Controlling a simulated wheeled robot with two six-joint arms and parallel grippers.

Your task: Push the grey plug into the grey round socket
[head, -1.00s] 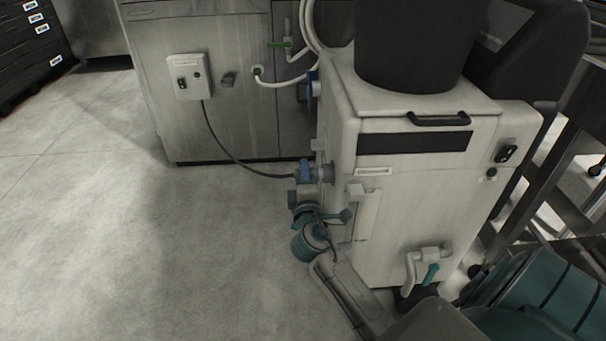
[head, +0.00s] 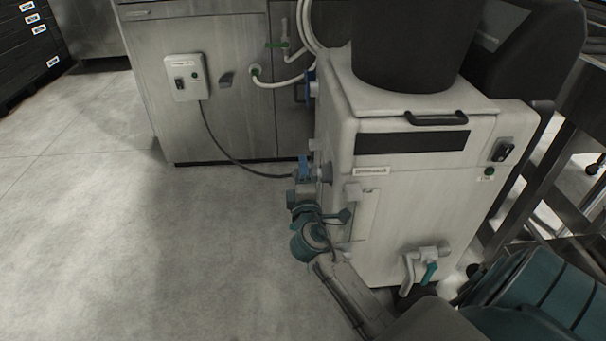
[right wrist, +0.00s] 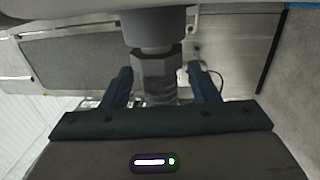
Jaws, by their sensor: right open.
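The grey plug (right wrist: 155,72) stands between the fingers of my right gripper in the right wrist view, a ribbed grey body. Its far end meets the grey round socket (right wrist: 152,28), with no clear gap visible between them. In the head view the socket (head: 325,173) sticks out from the left side of the white machine. My right gripper (right wrist: 160,74) is open, with a blue finger on each side of the plug and space beside it. In the head view the right gripper (head: 304,166) is small and mostly hides the plug. My left gripper is not in view.
A dark cable runs from the wall control box (head: 187,77) to the plug area. The white machine (head: 415,190) stands close to my right arm, with a tap (head: 424,263) low on its front. The floor (head: 150,250) to the left is clear.

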